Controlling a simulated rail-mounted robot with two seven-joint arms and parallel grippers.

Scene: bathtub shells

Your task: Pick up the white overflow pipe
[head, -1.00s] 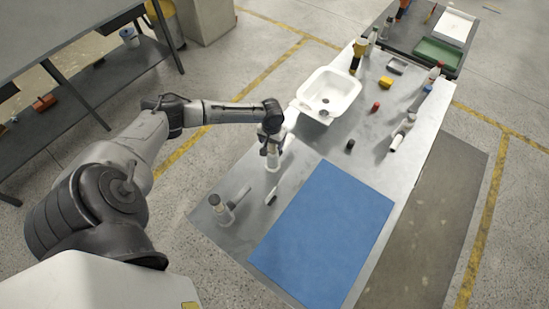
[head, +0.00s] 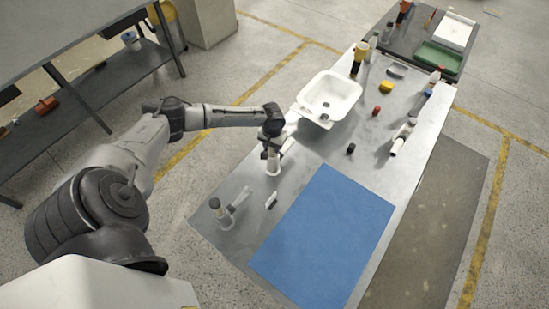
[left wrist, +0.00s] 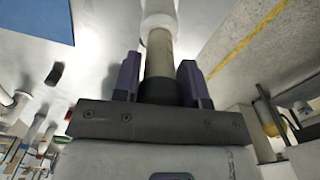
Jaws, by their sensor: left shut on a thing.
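My left gripper (head: 271,150) is over the left edge of the metal table, pointing down. In the left wrist view its two purple fingers (left wrist: 160,75) are shut on a pipe (left wrist: 158,50). The pipe has a black collar between the fingers, a beige middle and a white far end, and I take it for the white overflow pipe. Its white end also shows below the gripper in the head view (head: 273,169). I cannot tell whether that end touches the table. My right gripper is not in view.
A white basin (head: 328,97) stands beyond the gripper. A blue mat (head: 322,238) lies on the near table. A grey fitting with a white end (head: 400,140) and several small parts lie to the right. An upright part (head: 222,211) stands at the near left.

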